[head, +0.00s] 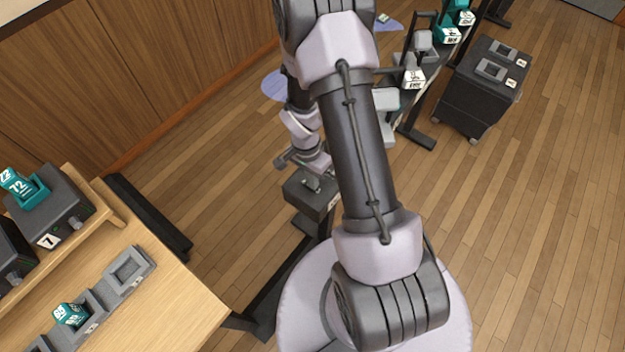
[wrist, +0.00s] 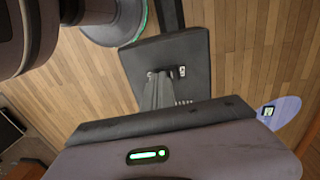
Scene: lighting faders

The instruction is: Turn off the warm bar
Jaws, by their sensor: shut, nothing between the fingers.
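A dark grey box (head: 318,198) stands beyond my base in the head view, with a small pale part on top and a label on its side too small to read. It also shows in the wrist view (wrist: 196,52), with a small white marking near its middle. My gripper (wrist: 158,80) is shut and empty over that box, its tips close to the marking; contact cannot be told. In the head view my wrist (head: 312,150) hides part of the box's surroundings. I cannot tell which thing is the warm bar.
A wooden bench (head: 165,300) at lower left holds dark units and teal numbered blocks. A dark rack (head: 420,85) with teal and white blocks and a dark wheeled cabinet (head: 478,90) stand at upper right. The floor at right is clear.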

